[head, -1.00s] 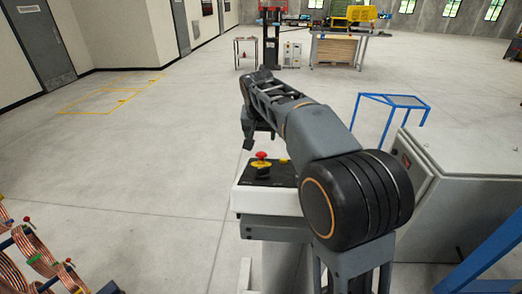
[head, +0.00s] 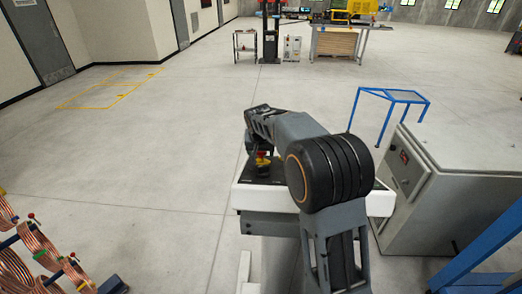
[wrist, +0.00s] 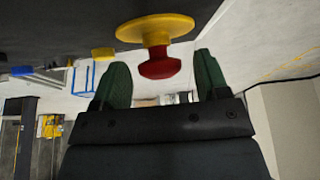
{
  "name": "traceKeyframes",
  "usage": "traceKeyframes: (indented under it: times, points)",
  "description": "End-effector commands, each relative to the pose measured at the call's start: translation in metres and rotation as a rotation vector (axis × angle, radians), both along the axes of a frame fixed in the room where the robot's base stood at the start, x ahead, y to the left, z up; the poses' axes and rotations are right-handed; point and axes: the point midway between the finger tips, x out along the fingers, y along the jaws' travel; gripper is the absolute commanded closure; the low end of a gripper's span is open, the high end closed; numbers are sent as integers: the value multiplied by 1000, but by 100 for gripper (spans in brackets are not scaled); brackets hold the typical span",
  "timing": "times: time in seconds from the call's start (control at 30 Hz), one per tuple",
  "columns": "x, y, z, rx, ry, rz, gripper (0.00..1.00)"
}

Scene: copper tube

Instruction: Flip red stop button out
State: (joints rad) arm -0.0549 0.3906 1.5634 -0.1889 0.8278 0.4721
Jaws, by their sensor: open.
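The red stop button (head: 261,155) stands on a yellow base on the dark top of a white control box (head: 243,196). In the wrist view the red button (wrist: 160,66) hangs below its yellow disc (wrist: 155,29) in the picture. My gripper (wrist: 156,80) is open, with one green finger on each side of the red cap. A gap shows between the cap and both fingers. In the head view my arm hides most of the gripper and part of the box top.
A grey cabinet (head: 455,200) and a blue frame stand (head: 390,100) stand at the right. Racks of copper coils (head: 38,245) stand at the lower left. A small yellow block (wrist: 103,54) shows beside the button. The floor at the left is open.

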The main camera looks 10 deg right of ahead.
Motion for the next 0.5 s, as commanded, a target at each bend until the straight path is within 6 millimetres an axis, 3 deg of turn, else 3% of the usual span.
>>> traceKeyframes:
  times: [0.13, 0.5]
  points:
    - [0, 0, 0, 0, 0, 0, 34]
    - [0, 0, 0, 0, 0, 0, 69]
